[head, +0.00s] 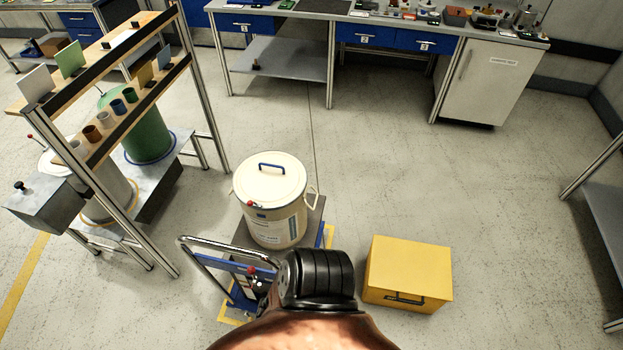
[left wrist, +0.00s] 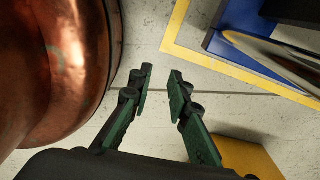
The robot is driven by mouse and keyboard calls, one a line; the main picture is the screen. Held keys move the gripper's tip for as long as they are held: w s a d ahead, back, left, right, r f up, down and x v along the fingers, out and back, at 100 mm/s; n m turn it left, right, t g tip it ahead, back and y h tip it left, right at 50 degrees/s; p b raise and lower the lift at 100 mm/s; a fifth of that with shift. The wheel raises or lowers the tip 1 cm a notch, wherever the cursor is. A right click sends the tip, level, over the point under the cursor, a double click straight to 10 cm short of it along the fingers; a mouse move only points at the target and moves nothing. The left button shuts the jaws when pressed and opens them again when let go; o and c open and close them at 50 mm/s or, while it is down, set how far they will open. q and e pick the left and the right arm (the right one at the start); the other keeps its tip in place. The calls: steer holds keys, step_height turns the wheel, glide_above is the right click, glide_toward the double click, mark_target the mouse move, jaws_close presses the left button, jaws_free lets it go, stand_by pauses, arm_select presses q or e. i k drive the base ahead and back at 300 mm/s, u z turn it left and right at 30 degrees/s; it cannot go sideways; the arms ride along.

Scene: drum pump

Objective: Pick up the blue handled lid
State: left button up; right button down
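The cream lid (head: 258,183) with a blue handle (head: 271,167) sits on top of a cream drum (head: 277,228) in the head view. The drum stands upright on a cart platform (head: 313,222). My left gripper (left wrist: 161,72) shows in the left wrist view with its two green-black fingers apart and nothing between them. It points at bare floor, and the lid is not in that view. No gripper shows in the head view; my own copper and black part covers the bottom middle. My right gripper is in neither view.
The cart's curved metal push handle (head: 205,245) rises at the drum's front left. A yellow box (head: 410,268) stands on the floor to the right. A rack (head: 190,85) with cups and drums is at the left. Floor behind and right of the drum is clear.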

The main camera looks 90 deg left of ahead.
mark_target(274, 180)
steer(key=i, duration=0.65)
steer(key=u, duration=2.8)
steer(key=i, duration=0.5)
